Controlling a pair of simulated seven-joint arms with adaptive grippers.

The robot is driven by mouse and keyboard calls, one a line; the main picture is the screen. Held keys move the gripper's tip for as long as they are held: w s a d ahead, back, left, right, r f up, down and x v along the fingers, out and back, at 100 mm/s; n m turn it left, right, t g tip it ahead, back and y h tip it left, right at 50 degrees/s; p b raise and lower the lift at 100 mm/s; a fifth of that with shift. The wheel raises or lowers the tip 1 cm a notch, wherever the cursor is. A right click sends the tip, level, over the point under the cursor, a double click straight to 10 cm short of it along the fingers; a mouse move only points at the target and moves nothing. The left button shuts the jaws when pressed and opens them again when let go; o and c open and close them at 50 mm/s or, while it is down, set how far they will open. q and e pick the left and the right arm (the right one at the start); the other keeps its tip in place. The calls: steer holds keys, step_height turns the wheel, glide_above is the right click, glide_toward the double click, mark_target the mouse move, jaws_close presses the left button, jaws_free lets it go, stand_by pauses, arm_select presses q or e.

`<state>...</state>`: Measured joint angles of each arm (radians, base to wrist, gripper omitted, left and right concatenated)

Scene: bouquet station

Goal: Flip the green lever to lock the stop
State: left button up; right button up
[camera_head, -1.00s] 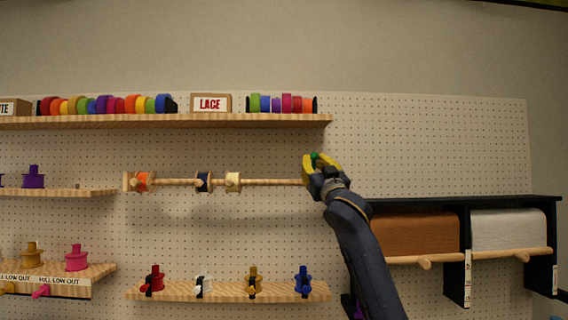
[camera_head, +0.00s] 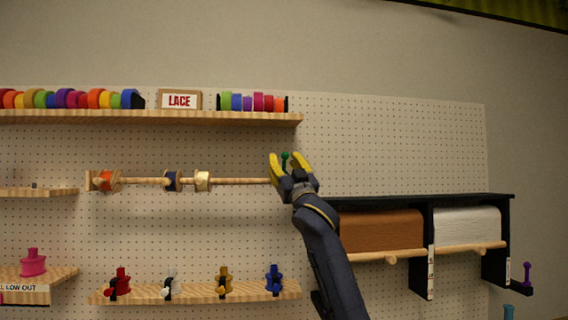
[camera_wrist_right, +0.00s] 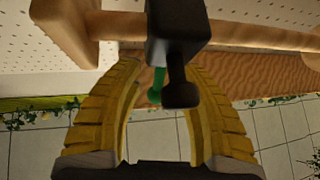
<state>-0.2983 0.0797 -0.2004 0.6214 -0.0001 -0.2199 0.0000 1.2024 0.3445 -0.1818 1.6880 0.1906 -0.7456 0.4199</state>
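The green lever (camera_head: 285,160) is small and upright at the right end of a wooden rod (camera_head: 240,181) on the pegboard. My right gripper (camera_head: 288,158) has its yellow fingers apart, one on each side of the lever. In the right wrist view the green lever (camera_wrist_right: 157,85) shows between the open fingers of my right gripper (camera_wrist_right: 153,72), partly behind a dark knob (camera_wrist_right: 182,95) under a black block (camera_wrist_right: 178,30). I cannot tell whether a finger touches the lever. My left gripper is not in view.
Orange (camera_head: 105,181), dark blue (camera_head: 172,181) and cream (camera_head: 203,181) spools sit on the rod. A ribbon shelf (camera_head: 200,118) runs above, and a spool shelf (camera_head: 190,292) below. A black rack with brown (camera_head: 380,231) and white (camera_head: 466,226) rolls stands right of my arm.

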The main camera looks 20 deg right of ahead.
steer(key=shift+s+f, duration=0.3)
steer(key=v, duration=1.1)
stand_by(0.3)
